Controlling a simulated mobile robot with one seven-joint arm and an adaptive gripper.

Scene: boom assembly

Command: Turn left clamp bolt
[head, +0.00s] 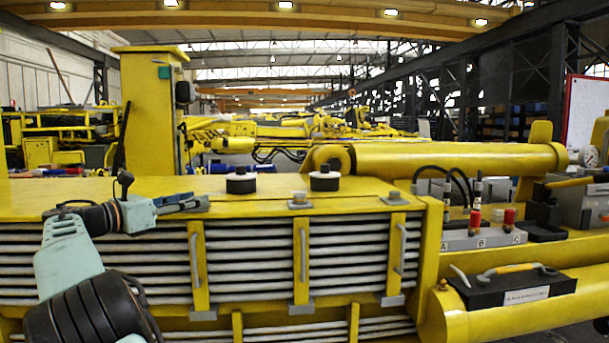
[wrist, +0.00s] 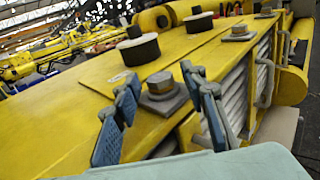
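The left clamp bolt (wrist: 160,82) is a brown hex head on a grey square plate (wrist: 166,104) at the edge of the yellow boom top. My gripper (wrist: 160,76) is open, with one blue-padded finger on each side of the bolt in the wrist view. I cannot tell whether either finger touches it. In the head view my gripper (head: 192,202) lies low over the boom's left part and hides this bolt. The middle clamp bolt (head: 299,196) and the right clamp bolt (head: 395,192) stand on their own plates further right.
Two black round knobs with pale tops (head: 241,180) (head: 324,178) stand on the yellow top behind the bolts. Grey handles (head: 303,255) stick out from the front clamp bars. A valve block with red caps (head: 484,238) and a black case (head: 512,286) are at the right.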

